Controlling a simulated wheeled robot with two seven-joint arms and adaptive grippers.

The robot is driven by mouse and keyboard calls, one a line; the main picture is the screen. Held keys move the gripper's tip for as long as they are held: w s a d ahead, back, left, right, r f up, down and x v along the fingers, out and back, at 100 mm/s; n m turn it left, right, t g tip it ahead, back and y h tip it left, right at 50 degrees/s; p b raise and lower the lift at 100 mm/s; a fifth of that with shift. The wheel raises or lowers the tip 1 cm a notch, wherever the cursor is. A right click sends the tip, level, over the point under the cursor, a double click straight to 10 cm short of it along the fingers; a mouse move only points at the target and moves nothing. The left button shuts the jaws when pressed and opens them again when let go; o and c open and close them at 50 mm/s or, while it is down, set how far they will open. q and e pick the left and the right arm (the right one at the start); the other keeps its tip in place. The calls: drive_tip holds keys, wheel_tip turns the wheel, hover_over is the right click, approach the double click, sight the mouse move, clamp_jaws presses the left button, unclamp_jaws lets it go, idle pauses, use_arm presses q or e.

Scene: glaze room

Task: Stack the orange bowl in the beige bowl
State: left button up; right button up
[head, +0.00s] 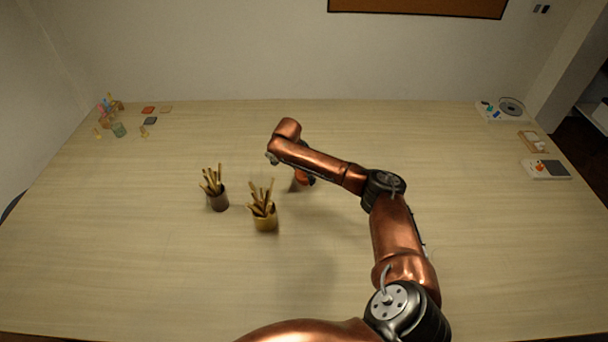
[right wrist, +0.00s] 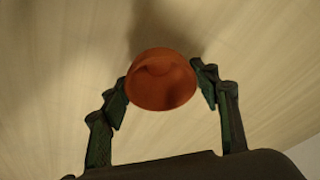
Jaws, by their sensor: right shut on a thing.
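The orange bowl (right wrist: 160,82) sits between the two fingers of my right gripper (right wrist: 165,92), which is shut on it. In the head view, a small part of the orange bowl (head: 297,182) shows below my right forearm, and the arm hides most of the gripper there. I cannot tell from these views how high the bowl is above the table. I cannot make out the beige bowl in either view; it may be hidden behind my arm. My left gripper is not in view.
Small items, including a green jar (head: 119,130), lie far left. A white device (head: 502,112) is far right. Much of the table is clear.

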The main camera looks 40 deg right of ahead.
drive_tip(key=shift+w+a, duration=0.1)
drive_tip(key=o, duration=0.8)
drive_tip(key=shift+w+f, duration=0.15)
drive_tip(key=shift+f, duration=0.1)
drive_tip(key=o, duration=0.4)
drive_tip(key=shift+r, duration=0.1)
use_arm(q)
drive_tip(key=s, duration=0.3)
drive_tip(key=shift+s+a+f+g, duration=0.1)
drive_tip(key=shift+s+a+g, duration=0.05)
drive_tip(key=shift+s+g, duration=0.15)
